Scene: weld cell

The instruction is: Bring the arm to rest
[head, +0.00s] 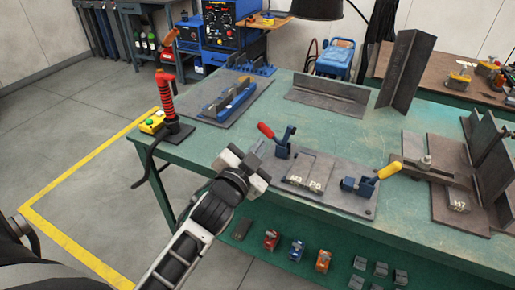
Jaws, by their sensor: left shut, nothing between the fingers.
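My left arm comes in from the lower left, and my left gripper (250,158) hangs over the front edge of the green table. It is shut and empty. Its tips are just left of the red-handled clamp (278,142); I cannot tell whether they touch anything. My right gripper does not show in the head view.
The green workbench (240,118) holds a fixture plate (335,195) with a yellow-handled clamp (372,179), a red torch on a stand (169,105), a blue fixture (229,101) and steel angles (405,70). A shelf below holds small clamps (323,260). Open floor lies left.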

